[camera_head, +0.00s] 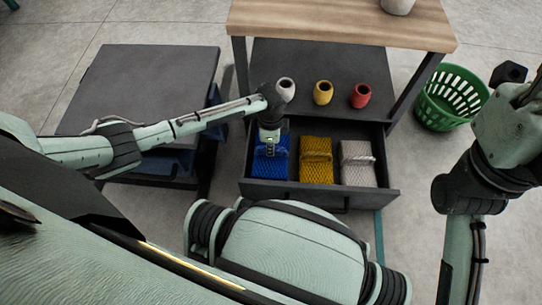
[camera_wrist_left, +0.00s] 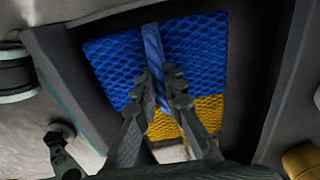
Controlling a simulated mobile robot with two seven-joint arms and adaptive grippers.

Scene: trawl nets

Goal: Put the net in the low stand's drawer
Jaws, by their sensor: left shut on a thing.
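The blue net (camera_head: 271,165) is a folded mesh bundle in the left part of the open drawer (camera_head: 320,195) of the stand. My left gripper (camera_head: 269,147) reaches down over it. In the left wrist view my left gripper (camera_wrist_left: 160,88) is shut on the blue strand across the top of the blue net (camera_wrist_left: 195,50). I cannot tell whether the net touches the drawer floor. A yellow net (camera_head: 316,165) and a white net (camera_head: 358,164) lie to its right in the same drawer. My right arm shows at the right, but its fingers do not.
The stand has a wooden top (camera_head: 330,22) and a dark shelf (camera_head: 340,65) holding white, yellow and red pots (camera_head: 323,92). A green basket (camera_head: 450,98) stands on the floor to its right. A low dark table (camera_head: 140,80) is at the left.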

